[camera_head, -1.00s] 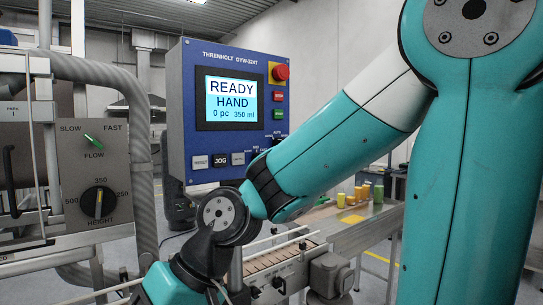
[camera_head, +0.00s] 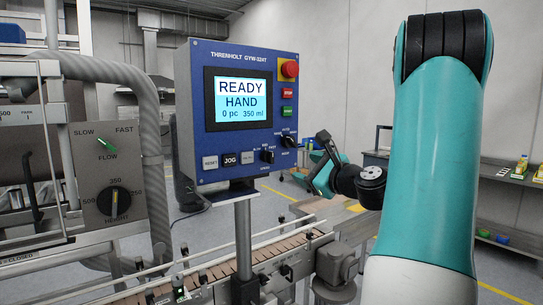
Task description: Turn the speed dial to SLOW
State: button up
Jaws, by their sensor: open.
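The blue control panel (camera_head: 187,110) stands near the middle, its screen reading READY, HAND, 0 pc, 350 ml. Two small black dials sit at its lower right: a lower one (camera_head: 267,156) with tiny labels around it, probably the speed dial, and an upper right one (camera_head: 289,140). Their labels and exact pointer settings are too small to read surely. My gripper (camera_head: 316,172) is just right of the panel's lower right corner, apart from both dials in the picture. It is open and seems empty. Its fingers are partly hidden by its own body.
A grey panel (camera_head: 77,178) at left has a green FLOW knob (camera_head: 107,144), also marked SLOW and FAST, and a black HEIGHT knob (camera_head: 114,203). Buttons and a red emergency stop (camera_head: 290,69) are on the blue panel. A conveyor (camera_head: 215,278) with rails runs below.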

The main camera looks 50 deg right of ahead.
aim_at(273, 159)
jog(key=p+x, duration=0.6)
jog(key=x, duration=0.8)
jog(key=shift+a+r, duration=0.15)
jog(key=shift+r, duration=0.05)
jog(key=shift+w+f, duration=0.15)
jog(key=shift+w, duration=0.6)
jog(key=c, duration=0.9)
jog(key=n+b, duration=0.4)
jog(key=n, duration=0.1)
jog(key=shift+f+b, duration=0.25)
jog(key=shift+b, duration=0.15)
jog(key=n+b, duration=0.3)
jog(key=shift+r+n, duration=0.15)
jog(key=shift+n, duration=0.25)
jog(key=shift+b, duration=0.3)
